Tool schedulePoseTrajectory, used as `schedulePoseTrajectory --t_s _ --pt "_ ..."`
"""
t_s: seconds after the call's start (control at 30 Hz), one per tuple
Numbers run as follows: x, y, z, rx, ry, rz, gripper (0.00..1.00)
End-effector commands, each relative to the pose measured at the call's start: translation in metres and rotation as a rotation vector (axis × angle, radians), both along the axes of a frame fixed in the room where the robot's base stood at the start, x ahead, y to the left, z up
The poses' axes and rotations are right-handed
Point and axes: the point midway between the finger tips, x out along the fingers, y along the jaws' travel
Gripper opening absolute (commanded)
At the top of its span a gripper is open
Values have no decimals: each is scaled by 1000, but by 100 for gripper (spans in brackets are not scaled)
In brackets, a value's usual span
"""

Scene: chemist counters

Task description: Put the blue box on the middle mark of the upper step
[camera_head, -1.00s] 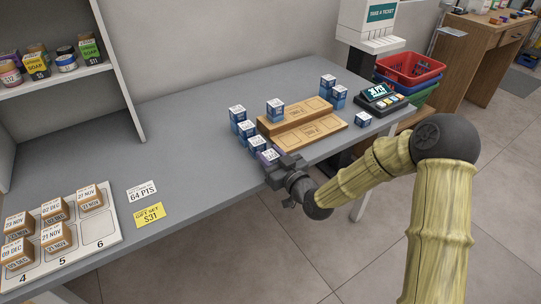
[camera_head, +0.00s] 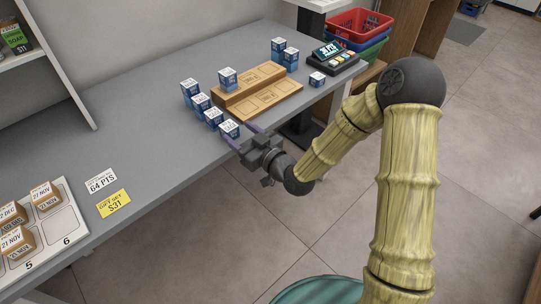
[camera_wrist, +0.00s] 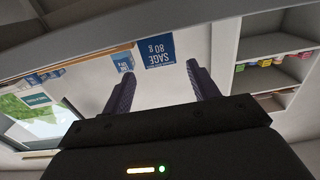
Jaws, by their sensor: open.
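Several blue boxes with white tops stand on the grey counter. The nearest blue box (camera_head: 229,130) is at the front end of a row left of the wooden step. My gripper (camera_head: 240,134) is open and empty, with its purple fingertips at this box. In the wrist view a blue box labelled SAGE 80 g (camera_wrist: 159,50) shows in the gap between the fingertips, seemingly just beyond them. The upper step (camera_head: 253,82) carries one blue box (camera_head: 228,79) near its left end; its middle mark is bare. The lower step (camera_head: 262,101) is empty.
More blue boxes (camera_head: 200,103) continue the row left of the step. Others (camera_head: 290,58) stand behind its right end, and one (camera_head: 317,79) lies right, beside the card terminal (camera_head: 335,56).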

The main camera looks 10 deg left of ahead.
Motion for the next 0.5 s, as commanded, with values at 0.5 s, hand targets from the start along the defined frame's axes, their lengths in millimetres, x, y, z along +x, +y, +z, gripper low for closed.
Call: schedulePoseTrajectory --t_s 0.5 --pt "-48 -59 5 1 4 2 60"
